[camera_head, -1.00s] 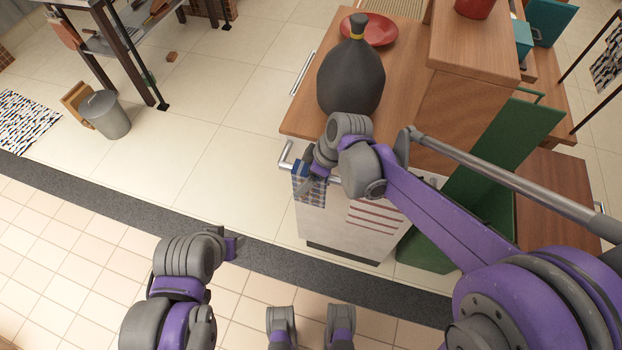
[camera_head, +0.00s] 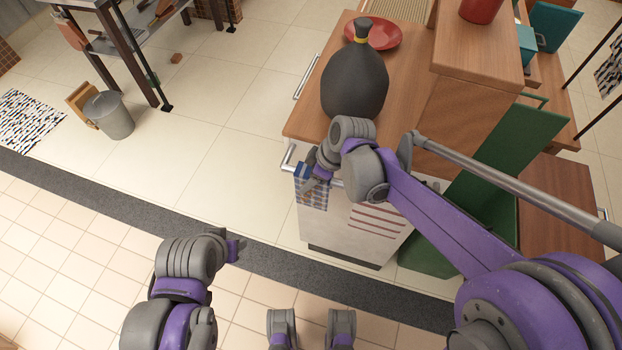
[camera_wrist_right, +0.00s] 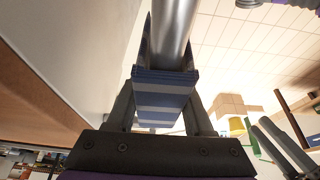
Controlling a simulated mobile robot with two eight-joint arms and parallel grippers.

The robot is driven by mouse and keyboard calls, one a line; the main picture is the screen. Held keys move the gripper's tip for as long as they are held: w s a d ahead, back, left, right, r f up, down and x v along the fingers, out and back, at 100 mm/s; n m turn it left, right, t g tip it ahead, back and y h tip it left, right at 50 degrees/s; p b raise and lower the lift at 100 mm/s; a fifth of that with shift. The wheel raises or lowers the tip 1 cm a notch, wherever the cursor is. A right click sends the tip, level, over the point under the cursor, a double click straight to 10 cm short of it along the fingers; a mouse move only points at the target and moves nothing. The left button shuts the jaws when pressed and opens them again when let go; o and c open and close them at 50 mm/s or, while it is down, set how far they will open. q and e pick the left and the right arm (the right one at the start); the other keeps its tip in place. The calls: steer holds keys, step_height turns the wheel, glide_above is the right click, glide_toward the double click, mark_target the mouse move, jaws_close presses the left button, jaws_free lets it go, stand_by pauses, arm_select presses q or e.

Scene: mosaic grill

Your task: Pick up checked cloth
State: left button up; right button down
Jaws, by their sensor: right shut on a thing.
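The blue-and-white checked cloth (camera_head: 311,192) hangs over a metal rail (camera_head: 287,160) at the end of the wooden counter. My right gripper (camera_head: 318,173) is at the top of the cloth, at the rail. In the right wrist view the fingers (camera_wrist_right: 163,115) stand on both sides of the folded cloth (camera_wrist_right: 164,92), shut on it, with the rail (camera_wrist_right: 170,35) just beyond. My left gripper (camera_head: 232,250) is low over the floor, away from the cloth; its fingers are too small to judge.
A dark vase (camera_head: 354,85) and a red plate (camera_head: 375,33) stand on the counter (camera_head: 312,112). A white cloth with red stripes (camera_head: 377,220) hangs beside the checked one. A green panel (camera_head: 510,150) stands at the right.

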step_height(320, 180, up, 18)
steer(key=p, duration=0.2)
stand_by(0.4)
stand_by(0.5)
